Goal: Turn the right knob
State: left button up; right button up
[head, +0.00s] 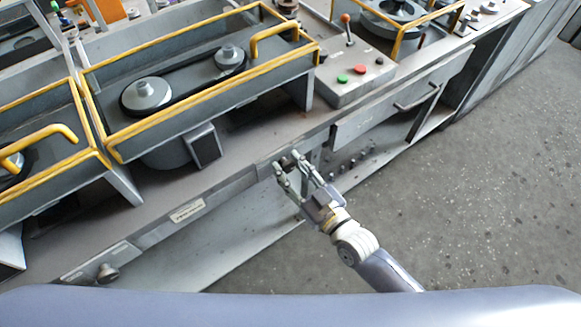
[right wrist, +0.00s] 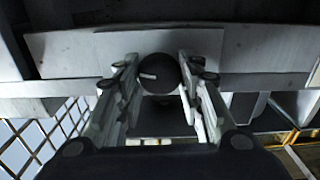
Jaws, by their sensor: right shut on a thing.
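The right knob is dark and round with a pale pointer mark, seen in the right wrist view (right wrist: 160,73) on a light metal panel (right wrist: 80,52). In the head view the knob (head: 287,161) shows only as a small dark shape at the fingertips. My right gripper (right wrist: 160,85) has one finger on each side of the knob and is shut on it; it also shows in the head view (head: 291,166). Another knob (head: 107,272) sits on the front panel at the lower left. My left gripper is not in view.
Above the front panel is a belt-and-pulley unit with yellow rails (head: 205,97). A control box (head: 345,78) with red and green buttons and a lever stands to the right. A drawer with a handle (head: 415,97) is right of the gripper. The grey floor (head: 470,190) is clear.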

jog(key=m, duration=0.4)
jog(key=shift+m, duration=0.4)
jog(key=shift+d+m, duration=0.1)
jog(key=shift+m, duration=0.2)
jog(key=o, duration=1.1)
jog(key=shift+c, duration=0.2)
jog(key=v, duration=1.2)
